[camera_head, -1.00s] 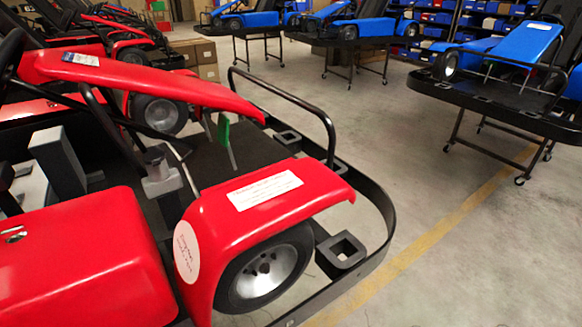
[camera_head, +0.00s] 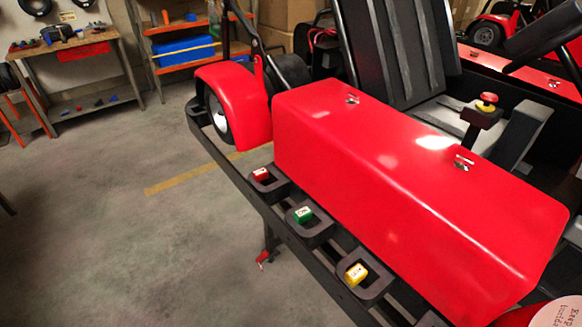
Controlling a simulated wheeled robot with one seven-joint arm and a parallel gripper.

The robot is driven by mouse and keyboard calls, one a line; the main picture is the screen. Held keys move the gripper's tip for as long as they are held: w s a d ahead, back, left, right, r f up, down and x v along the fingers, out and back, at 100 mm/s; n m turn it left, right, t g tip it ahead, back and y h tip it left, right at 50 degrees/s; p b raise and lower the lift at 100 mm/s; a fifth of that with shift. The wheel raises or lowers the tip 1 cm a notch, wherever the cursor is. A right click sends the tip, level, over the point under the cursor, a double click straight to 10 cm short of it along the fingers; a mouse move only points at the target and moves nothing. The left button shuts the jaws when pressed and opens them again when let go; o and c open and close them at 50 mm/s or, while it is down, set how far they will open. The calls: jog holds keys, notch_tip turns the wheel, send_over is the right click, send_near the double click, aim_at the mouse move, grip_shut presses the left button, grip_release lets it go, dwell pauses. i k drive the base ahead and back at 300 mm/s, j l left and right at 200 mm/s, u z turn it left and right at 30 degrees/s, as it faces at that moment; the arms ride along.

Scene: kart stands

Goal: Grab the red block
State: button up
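The red block (camera_head: 261,174) is a small cube with a pale marking on it. It sits in the farthest of the square black holders (camera_head: 271,189) along the kart's side rail, beside the long red side panel (camera_head: 400,195). A green block (camera_head: 303,214) sits in the middle holder, and a yellow block (camera_head: 356,274) sits in the nearer one. My gripper is not in the picture, so its place and opening do not show.
The red kart (camera_head: 233,108) fills the right half, with its black rail (camera_head: 243,190) along the near side. The grey floor (camera_head: 110,230) to the left is open. A workbench (camera_head: 80,65) and an orange shelf with a blue bin (camera_head: 184,50) stand at the back.

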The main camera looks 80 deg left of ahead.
aim_at(262, 173)
jog(key=u, duration=2.25)
jog(key=i, duration=0.6)
